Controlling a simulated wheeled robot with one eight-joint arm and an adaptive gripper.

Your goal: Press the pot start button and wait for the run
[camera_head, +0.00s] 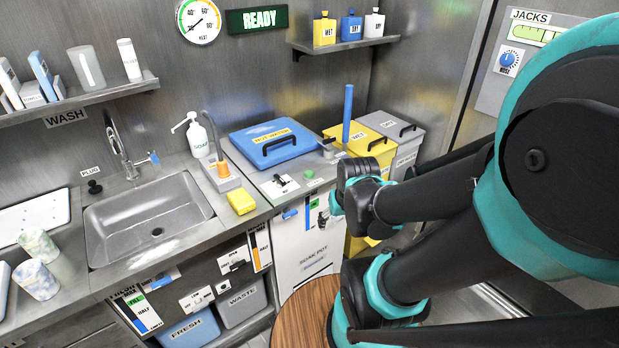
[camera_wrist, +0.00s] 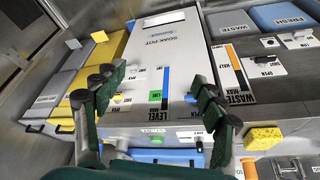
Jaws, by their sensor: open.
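The white soak pot (camera_head: 318,252) stands under the counter, right of the sink; its labelled front also shows in the wrist view (camera_wrist: 185,45). A small green button (camera_head: 309,174) sits on the counter above it, beside a black-handled control (camera_head: 281,181). I cannot read the button's label. The wall sign (camera_head: 258,19) reads READY in green. My gripper (camera_wrist: 165,95) is open and empty, its fingers spread on either side of the pot's level gauge (camera_wrist: 158,88) in the wrist view. In the head view my arm hides part of the pot's right side.
A blue hot water lid (camera_head: 270,140) lies on the counter behind the button. A blue upright handle (camera_head: 347,114) stands nearby. The sink (camera_head: 150,222), a yellow sponge (camera_head: 241,201) and soap bottle (camera_head: 197,137) are left. Yellow (camera_head: 360,150) and grey bins stand right.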

